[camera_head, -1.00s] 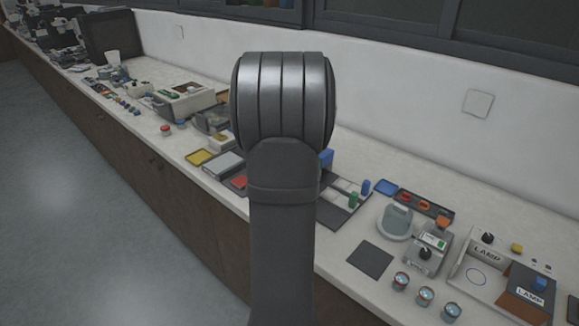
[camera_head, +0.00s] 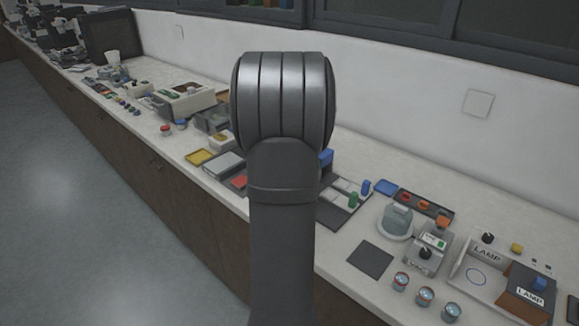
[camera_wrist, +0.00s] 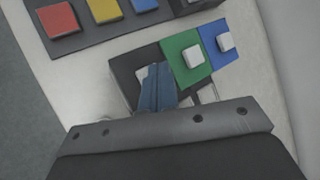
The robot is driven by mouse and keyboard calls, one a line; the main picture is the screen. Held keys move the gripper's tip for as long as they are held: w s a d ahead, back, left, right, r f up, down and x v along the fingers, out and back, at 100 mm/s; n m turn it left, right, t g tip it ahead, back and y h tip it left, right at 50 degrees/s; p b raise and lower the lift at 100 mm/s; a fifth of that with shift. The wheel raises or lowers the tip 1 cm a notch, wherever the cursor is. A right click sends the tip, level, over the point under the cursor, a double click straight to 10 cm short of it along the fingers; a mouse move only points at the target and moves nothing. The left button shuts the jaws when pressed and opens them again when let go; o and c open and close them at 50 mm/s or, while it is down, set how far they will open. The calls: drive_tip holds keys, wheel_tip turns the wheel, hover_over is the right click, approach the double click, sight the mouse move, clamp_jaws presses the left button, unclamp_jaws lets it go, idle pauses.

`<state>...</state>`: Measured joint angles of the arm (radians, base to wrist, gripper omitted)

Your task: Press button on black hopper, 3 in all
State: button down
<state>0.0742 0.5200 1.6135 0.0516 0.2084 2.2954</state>
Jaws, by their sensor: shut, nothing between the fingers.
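In the wrist view, the black section (camera_wrist: 126,71) lies at the left of a row with a green section (camera_wrist: 186,60) and a blue section (camera_wrist: 217,41). White buttons show on the green (camera_wrist: 194,57) and blue (camera_wrist: 225,41) sections. My gripper (camera_wrist: 157,70) is shut and empty, with its fingers over the black section. The fingers hide most of that section, so its button is not clearly visible. I cannot tell whether the fingertips touch it. In the head view my gripper is not visible and my arm blocks the middle of the bench.
A dark tray (camera_wrist: 95,35) with red (camera_wrist: 58,20), yellow (camera_wrist: 104,9) and blue blocks lies beyond the sections. In the head view, a dark square mat (camera_head: 370,255), several small jars (camera_head: 425,296) and a LAMP unit (camera_head: 490,252) stand at the right.

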drive_tip(key=shift+f, duration=0.45)
drive_tip(key=shift+f, duration=0.5)
idle(0.9)
drive_tip(key=shift+r, duration=0.95)
drive_tip(key=shift+r, duration=0.1)
drive_tip(key=shift+r, duration=2.4)
idle(0.5)
